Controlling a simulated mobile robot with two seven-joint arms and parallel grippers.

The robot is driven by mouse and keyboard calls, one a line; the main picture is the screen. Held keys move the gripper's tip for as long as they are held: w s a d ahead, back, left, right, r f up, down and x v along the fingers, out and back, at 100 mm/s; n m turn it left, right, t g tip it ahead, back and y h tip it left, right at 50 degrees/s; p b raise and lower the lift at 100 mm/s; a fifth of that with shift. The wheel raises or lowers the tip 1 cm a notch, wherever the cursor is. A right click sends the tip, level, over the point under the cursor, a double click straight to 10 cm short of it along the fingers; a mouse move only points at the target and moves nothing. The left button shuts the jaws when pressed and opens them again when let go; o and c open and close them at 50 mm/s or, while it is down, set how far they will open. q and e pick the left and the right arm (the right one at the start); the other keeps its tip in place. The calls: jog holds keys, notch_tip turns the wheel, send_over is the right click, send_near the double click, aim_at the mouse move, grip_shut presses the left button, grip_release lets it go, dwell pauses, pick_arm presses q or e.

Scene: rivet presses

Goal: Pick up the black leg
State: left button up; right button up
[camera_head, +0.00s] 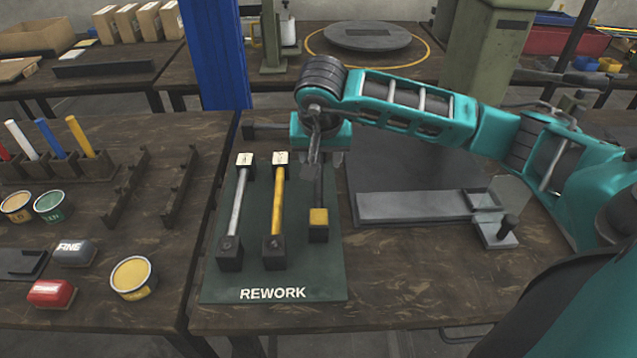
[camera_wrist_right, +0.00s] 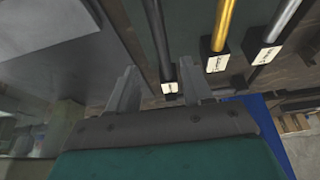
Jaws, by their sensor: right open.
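The black leg (camera_head: 319,194) lies on the green REWORK mat (camera_head: 272,282), rightmost of three legs, with a yellow-topped block at its near end. My right gripper (camera_head: 311,168) is over its far part and hides its far end in the head view. In the right wrist view the gripper (camera_wrist_right: 162,78) is open, and the black leg (camera_wrist_right: 157,38) ends in a white-labelled block between the fingers, with gaps at both sides. A firm grip does not show. My left gripper is not in view.
A silver leg (camera_head: 236,210) and a yellow leg (camera_head: 278,205) lie left of the black leg on the mat. A grey metal fixture (camera_head: 415,206) stands to the right. A blue post (camera_head: 215,55) rises behind. Paint tins and pens stand on the left table.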

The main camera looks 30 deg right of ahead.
aim_at(319, 184)
jog(key=shift+a+x, duration=0.2)
jog(key=shift+x, duration=2.8)
jog(key=shift+w, duration=0.1)
grip_shut()
